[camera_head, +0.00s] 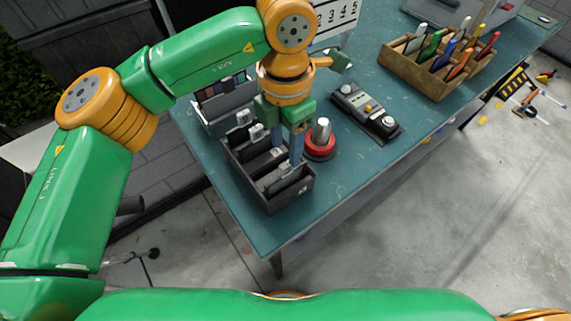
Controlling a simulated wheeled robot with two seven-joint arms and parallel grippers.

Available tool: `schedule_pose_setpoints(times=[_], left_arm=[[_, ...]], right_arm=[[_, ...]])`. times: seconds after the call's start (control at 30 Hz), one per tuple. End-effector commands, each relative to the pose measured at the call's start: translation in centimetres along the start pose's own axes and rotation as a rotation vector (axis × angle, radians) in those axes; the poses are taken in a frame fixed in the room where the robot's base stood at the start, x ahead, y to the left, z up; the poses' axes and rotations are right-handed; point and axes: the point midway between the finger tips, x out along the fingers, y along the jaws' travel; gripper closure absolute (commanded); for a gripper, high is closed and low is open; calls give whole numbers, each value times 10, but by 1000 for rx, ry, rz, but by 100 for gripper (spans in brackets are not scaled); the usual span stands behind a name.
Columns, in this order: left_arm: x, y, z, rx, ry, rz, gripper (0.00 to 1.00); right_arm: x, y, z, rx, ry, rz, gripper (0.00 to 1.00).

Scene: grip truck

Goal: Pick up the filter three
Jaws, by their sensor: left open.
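A dark grey slotted box (291,199) stands at the near left of the teal table and holds several upright flat filters. One filter (285,171) stands in the front part of the box, nearest me. Pale-topped filters (256,133) stand farther back in it. I cannot read which one is number three. My left gripper (290,160) comes down from above over the front part of the box, with its fingers open and close above the front filter. I cannot tell whether they touch it. My right gripper is not in view.
A red round base with a silver knob (320,141) stands just right of the box. A control panel (365,112) and a wooden tray of coloured tools (433,79) are farther right. A second grey box (224,103) sits behind. The table's near right is clear.

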Motion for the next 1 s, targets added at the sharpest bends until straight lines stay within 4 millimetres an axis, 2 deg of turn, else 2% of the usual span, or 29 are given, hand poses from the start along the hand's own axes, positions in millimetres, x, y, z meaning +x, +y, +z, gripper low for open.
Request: schedule_pose_setpoints(times=[0.17, 0.27, 0.3, 0.4, 0.6, 0.67, 0.8, 1.0], left_arm=[[21, 1, -1, 1, 9, 0, 50], [41, 2, -1, 2, 9, -2, 50], [50, 2, 0, 1, 7, -2, 50], [63, 2, 0, 3, 4, -1, 50], [67, 2, 0, 4, 2, 0, 50], [67, 2, 0, 4, 2, 0, 64], [66, 2, 0, 4, 2, -1, 100], [66, 2, 0, 4, 2, -1, 100]], right_arm=[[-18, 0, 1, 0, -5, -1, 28], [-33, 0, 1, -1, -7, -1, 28], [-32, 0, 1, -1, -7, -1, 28], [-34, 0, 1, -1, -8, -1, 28], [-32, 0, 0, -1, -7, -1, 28], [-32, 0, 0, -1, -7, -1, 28], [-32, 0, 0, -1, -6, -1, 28], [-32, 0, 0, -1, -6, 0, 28]])
